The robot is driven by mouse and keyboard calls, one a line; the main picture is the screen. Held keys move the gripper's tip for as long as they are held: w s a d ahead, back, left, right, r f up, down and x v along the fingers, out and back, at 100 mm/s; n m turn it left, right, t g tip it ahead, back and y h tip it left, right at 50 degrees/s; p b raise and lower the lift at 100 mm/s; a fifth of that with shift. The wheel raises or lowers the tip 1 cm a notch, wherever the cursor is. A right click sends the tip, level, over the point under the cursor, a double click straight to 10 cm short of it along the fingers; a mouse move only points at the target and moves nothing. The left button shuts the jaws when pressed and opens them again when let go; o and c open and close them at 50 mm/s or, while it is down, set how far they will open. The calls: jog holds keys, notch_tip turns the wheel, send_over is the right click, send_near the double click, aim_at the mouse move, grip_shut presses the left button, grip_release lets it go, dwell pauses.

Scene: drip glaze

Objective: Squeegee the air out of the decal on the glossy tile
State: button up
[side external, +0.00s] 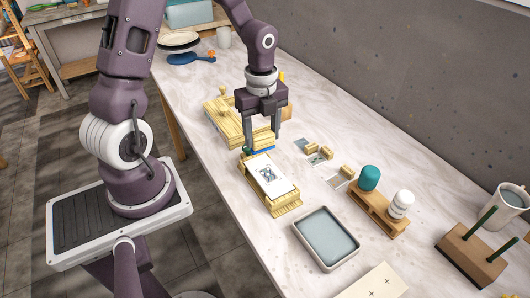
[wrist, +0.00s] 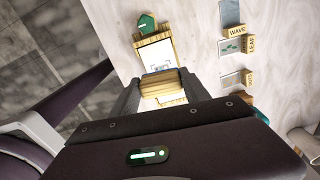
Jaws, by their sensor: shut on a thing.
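The glossy white tile (side external: 279,187) lies in a wooden cradle (side external: 287,209) on the table, with a dark-patterned decal (side external: 267,173) on it. My gripper (side external: 262,141) is shut on the wooden handle of a squeegee (side external: 263,134), whose blue edge shows below. The squeegee is at the tile's far end; I cannot tell whether its edge touches. In the wrist view the squeegee (wrist: 161,82) sits between my fingers and hides the middle of the tile (wrist: 156,53). Part of the decal (wrist: 160,68) shows beside it.
A green piece (wrist: 147,24) is at one end of the cradle. Small wooden labelled blocks with sample cards (side external: 321,155) lie to the right. A grey water tray (side external: 326,238), a rack with teal and white jars (side external: 378,208) and a wooden stand (side external: 228,122) are nearby.

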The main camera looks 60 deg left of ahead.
aim_at(263, 150)
jog(key=f, duration=0.5)
jog(key=shift+d, duration=0.25)
jog(key=d, duration=0.4)
jog(key=shift+d+f, duration=0.1)
jog(key=shift+d, duration=0.5)
jog(key=shift+f, duration=0.9)
jog(key=shift+a, duration=0.1)
jog(key=shift+a, duration=1.45)
jog(key=shift+a+r, duration=0.1)
jog(key=shift+a, duration=1.25)
